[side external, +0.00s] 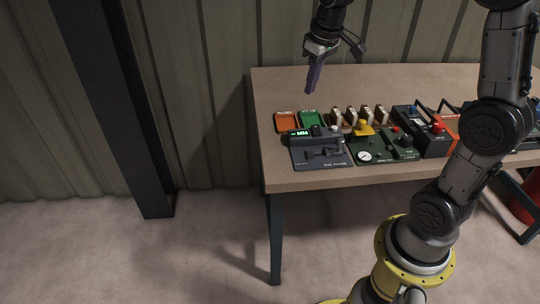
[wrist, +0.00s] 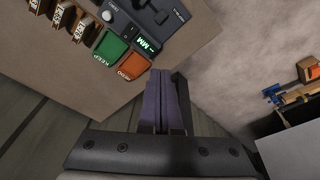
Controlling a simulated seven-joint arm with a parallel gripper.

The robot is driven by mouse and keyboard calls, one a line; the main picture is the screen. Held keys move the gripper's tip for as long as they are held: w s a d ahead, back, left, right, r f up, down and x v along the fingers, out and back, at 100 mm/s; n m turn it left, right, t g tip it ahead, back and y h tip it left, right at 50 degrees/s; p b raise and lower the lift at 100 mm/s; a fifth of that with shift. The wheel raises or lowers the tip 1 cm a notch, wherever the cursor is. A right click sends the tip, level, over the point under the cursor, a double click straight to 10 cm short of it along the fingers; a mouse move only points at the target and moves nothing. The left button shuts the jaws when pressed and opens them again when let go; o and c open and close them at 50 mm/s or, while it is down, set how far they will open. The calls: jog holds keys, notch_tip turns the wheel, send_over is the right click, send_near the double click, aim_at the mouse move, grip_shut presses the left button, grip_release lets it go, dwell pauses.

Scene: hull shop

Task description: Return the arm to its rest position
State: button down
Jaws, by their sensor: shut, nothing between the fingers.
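My gripper (side external: 311,78) is shut and empty in the side view, raised above the back left part of the table (side external: 340,88). Its purple-grey fingers point down. In the wrist view the fingers of my gripper (wrist: 167,98) lie together, over the area beside the table's edge. Nothing is held between them. My arm rises from a yellow base at the lower right of the side view and reaches over the table, with its upper part out of the frame.
An orange tray (side external: 286,122) and a green tray (side external: 311,120) lie on the table. Near them are a gauge device with a green display (side external: 302,134), a dark panel with a dial (side external: 385,150), several small blocks (side external: 365,114) and an orange-black box (side external: 434,140). A dark post (side external: 110,100) stands left.

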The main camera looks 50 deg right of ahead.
jog(key=s+a+r+n+t, duration=0.25)
jog(key=s+a+r, duration=0.35)
jog(key=s+a, duration=0.45)
jog(key=s+f, duration=0.2)
jog(key=s, duration=0.3)
jog(key=s+a+f+m, duration=0.1)
jog(key=s+f, duration=0.2)
jog(key=s, duration=0.1)
jog(key=shift+s+a+f+t+y, duration=0.15)
jog(key=shift+s+f+t+y, duration=0.1)
jog(key=shift+s+t+y, duration=0.15)
jog(key=shift+w+m, duration=0.1)
jog(key=shift+m, duration=0.15)
